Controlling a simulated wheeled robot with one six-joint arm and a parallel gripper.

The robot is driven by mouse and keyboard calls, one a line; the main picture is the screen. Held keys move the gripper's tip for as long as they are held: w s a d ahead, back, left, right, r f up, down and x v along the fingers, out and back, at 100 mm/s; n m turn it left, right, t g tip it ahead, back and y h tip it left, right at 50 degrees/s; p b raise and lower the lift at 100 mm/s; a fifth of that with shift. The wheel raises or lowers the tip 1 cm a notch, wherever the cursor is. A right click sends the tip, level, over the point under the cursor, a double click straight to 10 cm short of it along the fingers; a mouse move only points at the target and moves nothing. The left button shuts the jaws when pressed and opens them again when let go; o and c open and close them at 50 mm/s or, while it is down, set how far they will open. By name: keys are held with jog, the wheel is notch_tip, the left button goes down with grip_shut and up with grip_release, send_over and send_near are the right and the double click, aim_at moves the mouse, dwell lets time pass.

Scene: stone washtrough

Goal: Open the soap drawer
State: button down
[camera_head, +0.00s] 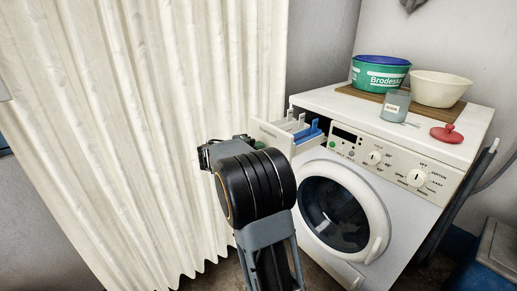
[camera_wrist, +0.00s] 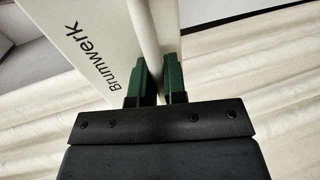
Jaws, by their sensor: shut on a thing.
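The soap drawer (camera_head: 285,132) is pulled out from the upper left of the white washing machine (camera_head: 345,200), with its compartments and a blue insert showing from above. In the wrist view, the drawer's white front (camera_wrist: 95,45) with the word "Brumwerk" fills the upper left. My gripper (camera_wrist: 159,82) has its green fingers shut on the front's pale edge or grip. In the head view my arm hides most of the gripper, which is at the drawer's left end.
A cream curtain (camera_head: 150,130) hangs close to the left of my arm. On the machine top are a green tub (camera_head: 380,76), a pale bowl (camera_head: 440,88), a grey cup (camera_head: 396,106) and a red lidded thing (camera_head: 447,134). A dark bin (camera_head: 498,248) stands at the right.

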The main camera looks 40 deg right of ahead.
jog(key=c, duration=1.2)
grip_release()
jog(key=p+v, duration=0.4)
jog(key=v, duration=0.9)
jog(key=shift+a, duration=0.4)
jog(key=s+a+r+t+y+p, duration=0.1)
jog(key=s+a+r+y+p, duration=0.4)
jog(key=r+p, duration=0.3)
jog(key=s+a+r+t+y+p, duration=0.1)
jog(key=s+a+r+y+p, duration=0.4)
jog(key=p, duration=0.9)
jog(key=s+a+r+t+y+p, duration=0.2)
jog(key=s+a+r+y+p, duration=0.3)
jog(key=s+r+p, duration=0.3)
jog(key=shift+s+a+r+n+y+p, duration=0.1)
jog(key=shift+a+r+y+p, duration=0.1)
jog(key=shift+r+p, duration=0.55)
jog(key=shift+a+r+n+y+p, duration=0.15)
jog(key=shift+r+p, duration=0.15)
jog(key=shift+r, duration=0.7)
jog(key=shift+s+a+r+n+y+p, duration=0.1)
jog(key=shift+a+r+p, duration=0.1)
jog(key=shift+r+p, duration=0.55)
